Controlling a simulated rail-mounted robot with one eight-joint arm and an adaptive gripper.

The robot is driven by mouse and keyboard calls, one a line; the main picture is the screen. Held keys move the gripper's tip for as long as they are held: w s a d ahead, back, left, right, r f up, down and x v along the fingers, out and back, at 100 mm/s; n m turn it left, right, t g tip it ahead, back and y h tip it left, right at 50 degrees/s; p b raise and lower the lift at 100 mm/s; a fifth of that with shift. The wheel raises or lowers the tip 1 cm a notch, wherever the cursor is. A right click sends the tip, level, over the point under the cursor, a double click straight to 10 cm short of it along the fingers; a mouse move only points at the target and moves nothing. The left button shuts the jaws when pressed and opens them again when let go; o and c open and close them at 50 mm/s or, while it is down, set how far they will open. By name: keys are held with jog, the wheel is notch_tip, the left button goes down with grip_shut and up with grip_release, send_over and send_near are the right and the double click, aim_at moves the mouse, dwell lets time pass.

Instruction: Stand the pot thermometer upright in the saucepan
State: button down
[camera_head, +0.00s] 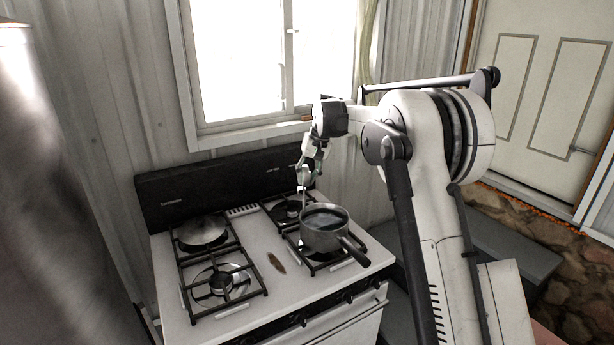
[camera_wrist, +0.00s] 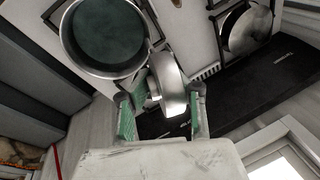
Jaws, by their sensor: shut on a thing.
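The saucepan (camera_head: 325,238) is a grey metal pot with a dark handle. It stands on the front right burner and holds dark contents; the wrist view shows it from above (camera_wrist: 105,40). My gripper (camera_head: 310,165) is above and behind its far left rim. In the wrist view the green finger pads of my gripper (camera_wrist: 160,112) are on either side of a shiny metal piece, which I take to be the pot thermometer (camera_wrist: 168,85). Its thin pale stem (camera_head: 303,190) appears to hang down beside the pan. The stem's lower tip is not clear, and I cannot tell whether it touches the rim.
The white stove (camera_head: 275,300) has black grates. A pan or lid (camera_head: 202,231) sits on the back left burner. The front left burner (camera_head: 220,284) is bare. The dark backguard (camera_head: 230,190) and window sill (camera_head: 250,134) stand close behind my gripper.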

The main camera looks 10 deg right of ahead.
notch_tip(320, 180, down, 11)
jog(key=b, duration=0.5)
jog(key=shift+r, duration=0.15)
dwell(1.0)
dwell(0.4)
jog(key=c, duration=1.5)
grip_release()
jog(key=shift+c, duration=0.2)
jog(key=v, duration=1.2)
